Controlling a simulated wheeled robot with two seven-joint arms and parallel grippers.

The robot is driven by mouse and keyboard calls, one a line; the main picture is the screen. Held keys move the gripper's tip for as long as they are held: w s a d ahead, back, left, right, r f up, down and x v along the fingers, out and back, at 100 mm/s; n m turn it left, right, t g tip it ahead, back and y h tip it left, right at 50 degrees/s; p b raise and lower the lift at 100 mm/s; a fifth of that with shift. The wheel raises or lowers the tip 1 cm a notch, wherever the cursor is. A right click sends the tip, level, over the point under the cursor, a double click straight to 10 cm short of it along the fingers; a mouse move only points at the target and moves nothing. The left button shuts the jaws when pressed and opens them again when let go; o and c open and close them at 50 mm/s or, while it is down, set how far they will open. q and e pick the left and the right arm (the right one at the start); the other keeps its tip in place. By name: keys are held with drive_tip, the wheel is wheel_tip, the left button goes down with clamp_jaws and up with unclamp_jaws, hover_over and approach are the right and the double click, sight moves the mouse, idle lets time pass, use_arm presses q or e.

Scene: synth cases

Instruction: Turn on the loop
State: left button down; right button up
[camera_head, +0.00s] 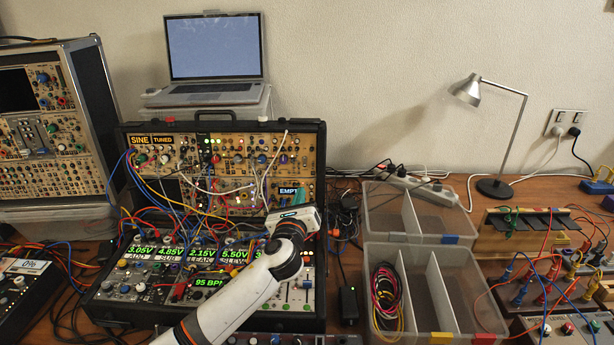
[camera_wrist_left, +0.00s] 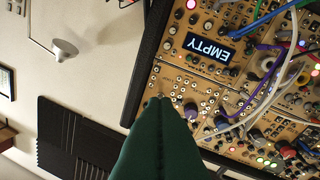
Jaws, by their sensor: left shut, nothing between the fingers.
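The open synth case (camera_head: 321,170) stands on the table with tan panels of knobs, jacks and small lights. My left gripper (camera_head: 299,195) is in front of that panel, just beside the screen. Its green fingers (camera_wrist_left: 160,102) are shut and empty, pointing at a tan module. A lit pinkish button (camera_wrist_left: 191,111) is close to the tips. Contact cannot be told. My right gripper is not in view.
Patch cables (camera_head: 165,200) cross the case's left and middle. A laptop (camera_head: 214,50) stands behind it on a clear stand. A second case (camera_head: 95,110) is at left.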

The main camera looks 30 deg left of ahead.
use_arm(q)
approach(308, 167)
drive_tip(key=x, duration=0.4)
drive_tip(key=shift+w+r, duration=0.1)
drive_tip(key=shift+w, duration=0.1)
drive_tip(key=shift+x, duration=0.95)
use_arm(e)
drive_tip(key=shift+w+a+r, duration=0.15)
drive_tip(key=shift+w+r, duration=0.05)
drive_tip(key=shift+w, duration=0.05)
